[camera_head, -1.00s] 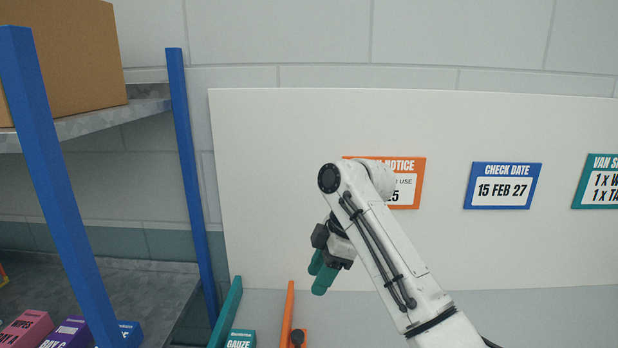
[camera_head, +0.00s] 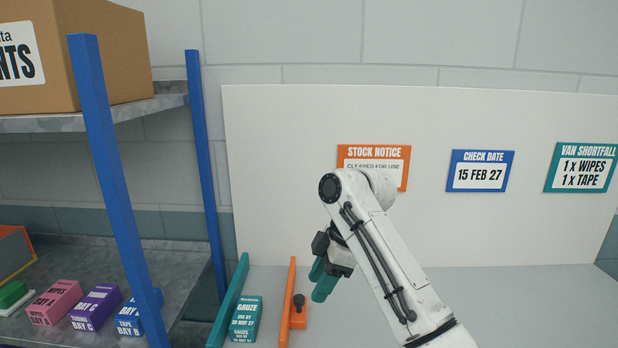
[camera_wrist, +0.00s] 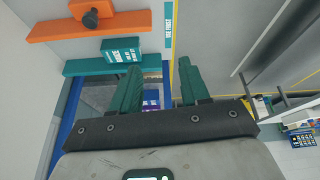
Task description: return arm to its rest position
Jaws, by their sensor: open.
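My gripper (camera_head: 322,279) hangs from my folded white arm in front of the white board, with its green fingers pointing down and left in the head view. In the wrist view my gripper (camera_wrist: 158,88) shows its two green fingers apart, with nothing between them. A teal gauze box (camera_head: 245,318) stands to the left of my gripper, between a teal divider (camera_head: 230,300) and an orange divider (camera_head: 287,305). The gauze box also shows beyond the left finger in the wrist view (camera_wrist: 121,50). My gripper touches none of these.
A shelf unit with blue posts (camera_head: 118,190) stands at left. Its lower shelf holds pink (camera_head: 55,302), purple (camera_head: 96,307) and blue (camera_head: 130,318) boxes; a large carton (camera_head: 110,60) sits above. Notices, including a blue date sign (camera_head: 480,171), hang on the board. The surface right of my arm looks clear.

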